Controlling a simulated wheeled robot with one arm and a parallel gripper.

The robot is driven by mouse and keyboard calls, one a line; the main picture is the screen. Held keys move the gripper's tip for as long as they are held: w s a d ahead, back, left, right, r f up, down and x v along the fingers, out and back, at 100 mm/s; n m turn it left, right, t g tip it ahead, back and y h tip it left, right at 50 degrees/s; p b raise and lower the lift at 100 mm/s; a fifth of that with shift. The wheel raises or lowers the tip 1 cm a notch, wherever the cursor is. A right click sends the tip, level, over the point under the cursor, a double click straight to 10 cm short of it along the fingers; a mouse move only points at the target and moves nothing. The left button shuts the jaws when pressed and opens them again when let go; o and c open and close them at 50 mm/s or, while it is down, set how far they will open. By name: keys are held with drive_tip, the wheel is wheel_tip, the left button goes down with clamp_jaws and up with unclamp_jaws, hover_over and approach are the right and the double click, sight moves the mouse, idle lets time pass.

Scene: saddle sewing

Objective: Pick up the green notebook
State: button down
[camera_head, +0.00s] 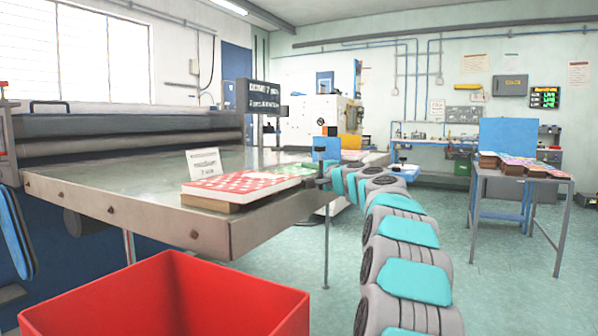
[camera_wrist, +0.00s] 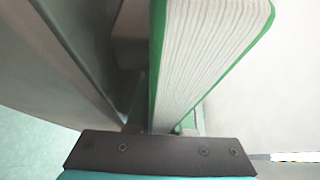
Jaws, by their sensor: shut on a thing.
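The green notebook (camera_wrist: 205,55) fills the middle of the wrist view, with green covers and a thick block of white pages seen edge-on. My gripper (camera_wrist: 165,122) is shut on it; the fingers are largely hidden beside the book. In the head view my gripper (camera_head: 321,178) is at the right edge of the metal table, and a bit of the green notebook (camera_head: 294,169) shows beside it, behind a red-and-white patterned book (camera_head: 238,184). I cannot tell from these views whether the notebook is clear of the table.
The metal table (camera_head: 120,184) has wide bare room to the left. A small white sign (camera_head: 204,163) stands behind the patterned book. A red bin (camera_head: 150,295) is in front of the table. A side table (camera_head: 545,172) with stacked books stands at the right.

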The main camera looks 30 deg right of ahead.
drive_tip(key=shift+r, duration=0.1)
idle(0.3)
wheel_tip(320, 180, up, 10)
drive_tip(key=p, duration=0.3)
idle(1.7)
